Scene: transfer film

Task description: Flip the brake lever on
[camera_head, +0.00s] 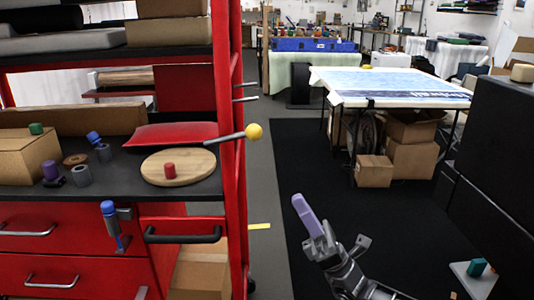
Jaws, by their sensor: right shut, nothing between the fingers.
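A grey rod with a yellow ball knob (254,132) sticks out sideways at the right post of the red cart, tilted slightly upward to the right. It looks like a lever; no label marks it as the brake. A blue-topped grey fitting (108,207) is on the cart's front, and I cannot tell whether it is a lever too. My right gripper (306,214) comes in from the lower right, its purple fingertips shut and pointing up and left. It is empty, below and right of the yellow knob, and apart from the cart. My left gripper is not in view.
The red cart (237,190) fills the left, with drawers, a black handle (183,235), and a round wooden board (153,168) on its top. Cardboard boxes (373,171) lie under a table farther back. A dark cabinet (510,140) stands at right.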

